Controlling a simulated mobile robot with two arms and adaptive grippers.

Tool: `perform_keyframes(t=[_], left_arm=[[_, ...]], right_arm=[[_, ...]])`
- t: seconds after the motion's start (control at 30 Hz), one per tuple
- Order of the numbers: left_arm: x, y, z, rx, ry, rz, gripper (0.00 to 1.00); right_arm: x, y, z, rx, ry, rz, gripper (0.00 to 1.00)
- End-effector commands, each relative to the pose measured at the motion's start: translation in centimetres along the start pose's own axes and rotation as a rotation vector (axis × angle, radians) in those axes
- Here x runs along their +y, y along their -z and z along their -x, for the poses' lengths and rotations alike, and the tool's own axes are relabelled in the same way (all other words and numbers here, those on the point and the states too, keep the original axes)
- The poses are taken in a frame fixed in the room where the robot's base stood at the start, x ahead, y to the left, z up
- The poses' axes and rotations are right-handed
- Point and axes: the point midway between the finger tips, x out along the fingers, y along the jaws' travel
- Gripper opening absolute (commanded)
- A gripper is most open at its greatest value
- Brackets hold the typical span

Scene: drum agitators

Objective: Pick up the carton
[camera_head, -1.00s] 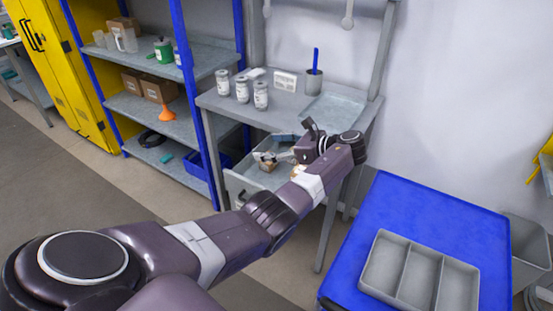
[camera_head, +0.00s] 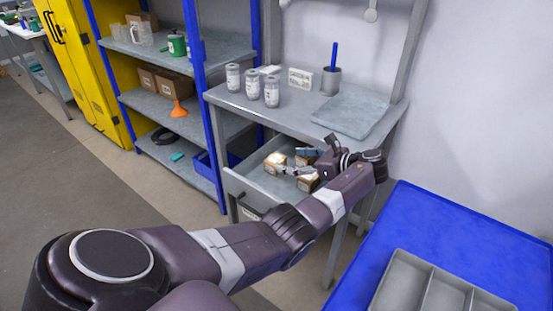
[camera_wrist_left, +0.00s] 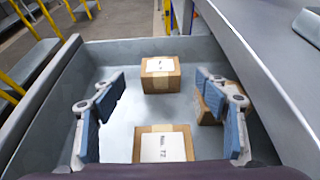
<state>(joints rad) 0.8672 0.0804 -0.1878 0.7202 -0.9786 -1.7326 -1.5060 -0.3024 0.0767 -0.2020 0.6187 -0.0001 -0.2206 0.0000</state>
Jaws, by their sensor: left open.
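Small brown cartons with white labels lie in an open grey drawer (camera_head: 240,188) under the workbench. In the head view, one carton (camera_head: 275,161) is at the left and another (camera_head: 307,183) is nearer the arm. My left gripper (camera_head: 297,162) is over the drawer, open and empty. In the left wrist view, its blue-padded fingers (camera_wrist_left: 160,112) are spread. A near carton (camera_wrist_left: 163,145) lies low between them, its lower edge cut off by my wrist. A farther carton (camera_wrist_left: 161,74) lies beyond. A third carton (camera_wrist_left: 207,108) is partly hidden by the right finger. My right gripper is not in view.
The bench top (camera_head: 290,115) overhangs the drawer's back and holds white-labelled jars (camera_head: 252,84) and a grey cup (camera_head: 331,80). Blue-framed shelves (camera_head: 210,130) stand left. A blue-topped surface (camera_head: 415,235) with a grey divided tray (camera_head: 405,280) is at the right.

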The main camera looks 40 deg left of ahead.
Motion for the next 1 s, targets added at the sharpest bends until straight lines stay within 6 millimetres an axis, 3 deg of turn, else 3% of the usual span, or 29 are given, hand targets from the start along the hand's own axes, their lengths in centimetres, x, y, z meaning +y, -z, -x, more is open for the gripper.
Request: perform_keyframes(t=[0.3, 0.63, 1.0], left_arm=[[0.0, 0.0, -4.5, -0.001, -0.001, -0.001, 0.67], [0.0, 0.0, -5.2, 0.000, 0.000, -0.001, 0.66], [0.0, 0.0, -5.1, 0.000, 0.001, -0.001, 0.26]], right_arm=[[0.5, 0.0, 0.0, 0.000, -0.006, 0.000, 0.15], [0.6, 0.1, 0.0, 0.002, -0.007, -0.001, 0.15], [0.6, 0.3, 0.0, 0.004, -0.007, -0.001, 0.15]])
